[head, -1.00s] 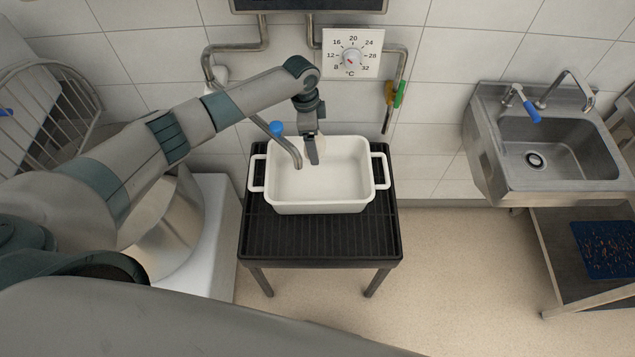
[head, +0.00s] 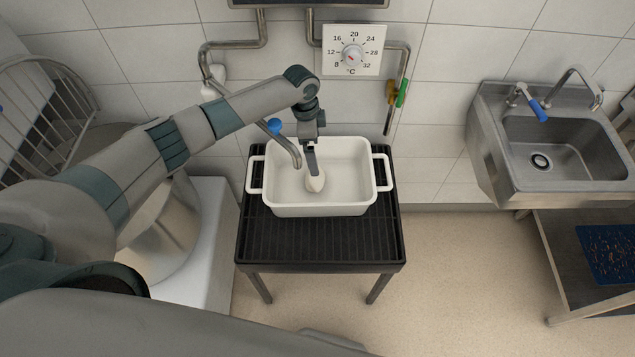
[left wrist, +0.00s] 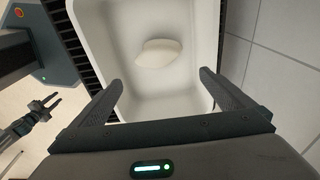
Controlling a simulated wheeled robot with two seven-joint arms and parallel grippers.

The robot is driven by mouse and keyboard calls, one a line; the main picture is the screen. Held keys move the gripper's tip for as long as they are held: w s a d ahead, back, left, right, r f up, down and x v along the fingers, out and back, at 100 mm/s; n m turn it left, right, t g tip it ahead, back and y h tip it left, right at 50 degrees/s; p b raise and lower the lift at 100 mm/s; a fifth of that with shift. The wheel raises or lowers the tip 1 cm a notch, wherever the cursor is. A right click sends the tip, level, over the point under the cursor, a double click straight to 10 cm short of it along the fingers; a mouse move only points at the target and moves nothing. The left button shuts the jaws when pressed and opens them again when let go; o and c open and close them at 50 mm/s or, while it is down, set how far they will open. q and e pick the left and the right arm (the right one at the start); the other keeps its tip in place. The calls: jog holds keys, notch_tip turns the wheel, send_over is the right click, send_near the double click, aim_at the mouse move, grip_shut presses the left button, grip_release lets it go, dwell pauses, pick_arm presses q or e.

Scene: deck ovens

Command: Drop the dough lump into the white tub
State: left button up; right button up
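The white tub (head: 322,211) stands on the black slatted stand, a handle at each end. The pale dough lump (head: 316,184) is inside the tub, below my left gripper (head: 312,165). In the left wrist view the dough lump (left wrist: 158,52) lies within the tub walls (left wrist: 90,30), beyond the fingertips and apart from them. My left gripper (left wrist: 160,88) is open there, its fingers wide apart with nothing between them. My right gripper (left wrist: 47,104) shows small at the left of the left wrist view, away from the tub, its fingers apart.
A bent metal spout (head: 284,145) with a blue knob reaches over the tub's left rim. The black stand (head: 320,240) has bare room in front of the tub. A steel sink (head: 560,160) is at right. A temperature dial (head: 352,52) hangs on the wall.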

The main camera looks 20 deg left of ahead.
pick_arm(q)
notch_tip(320, 180, up, 17)
jog(key=a+b, duration=0.2)
jog(key=b, duration=0.2)
jog(key=shift+s+r, duration=0.15)
jog(key=shift+s, duration=0.15)
dwell(0.9)
